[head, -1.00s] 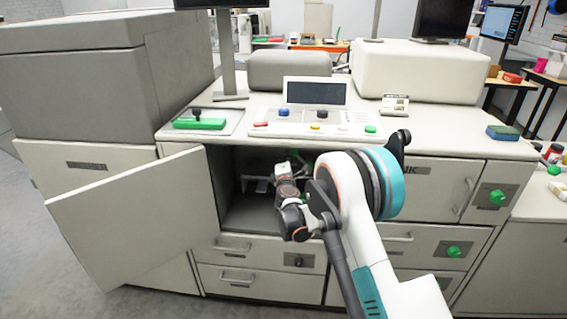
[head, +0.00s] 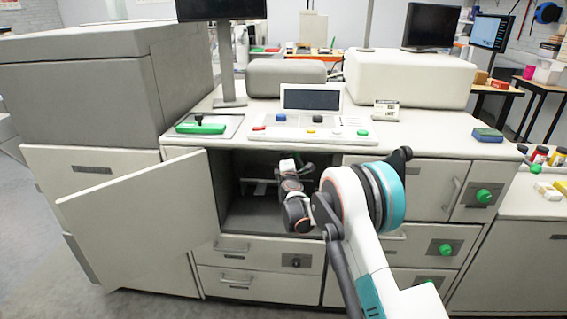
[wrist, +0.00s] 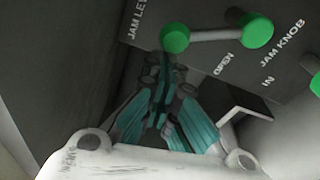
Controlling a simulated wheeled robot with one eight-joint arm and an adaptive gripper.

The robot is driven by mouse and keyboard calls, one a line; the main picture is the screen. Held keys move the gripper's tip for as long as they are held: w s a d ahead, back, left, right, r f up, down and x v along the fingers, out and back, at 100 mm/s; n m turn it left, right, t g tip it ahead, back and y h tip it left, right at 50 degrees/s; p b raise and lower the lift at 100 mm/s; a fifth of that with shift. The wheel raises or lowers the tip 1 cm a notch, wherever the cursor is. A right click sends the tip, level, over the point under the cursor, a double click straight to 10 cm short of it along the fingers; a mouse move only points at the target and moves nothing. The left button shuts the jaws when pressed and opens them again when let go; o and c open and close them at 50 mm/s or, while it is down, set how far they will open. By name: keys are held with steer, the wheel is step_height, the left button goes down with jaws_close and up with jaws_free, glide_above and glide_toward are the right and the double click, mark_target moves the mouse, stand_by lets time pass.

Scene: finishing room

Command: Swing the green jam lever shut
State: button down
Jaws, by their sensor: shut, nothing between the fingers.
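The green jam lever shows in the wrist view as a pale bar (wrist: 215,36) with a green ball (wrist: 175,38) at its left end and a larger green piece (wrist: 257,30) at its right end. An "OPEN" label sits just below the bar. My gripper (wrist: 165,75) is shut and empty, its teal fingers pointing up toward the left ball. The tips are just below that ball; I cannot tell if they touch it. In the head view my arm reaches into the open bay (head: 240,215), and the lever and fingertips are hidden there.
The bay's pale door (head: 140,215) stands swung open at the left. In the wrist view a green knob (wrist: 315,84) is at the right edge, near a "JAM KNOB" label, and a dark wall (wrist: 60,60) is close on the left. A bent pale bracket (wrist: 240,100) lies right of my fingers.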

steer(key=shift+d+r+p, duration=0.1)
steer(key=shift+d+r, duration=0.3)
steer(key=shift+d, duration=0.3)
steer(key=shift+d+r+p, duration=0.1)
steer(key=shift+d+r, duration=0.3)
steer(key=shift+d, duration=0.35)
steer(key=shift+d+r+p, duration=0.1)
steer(key=shift+d+r, duration=0.3)
steer(key=shift+d, duration=0.3)
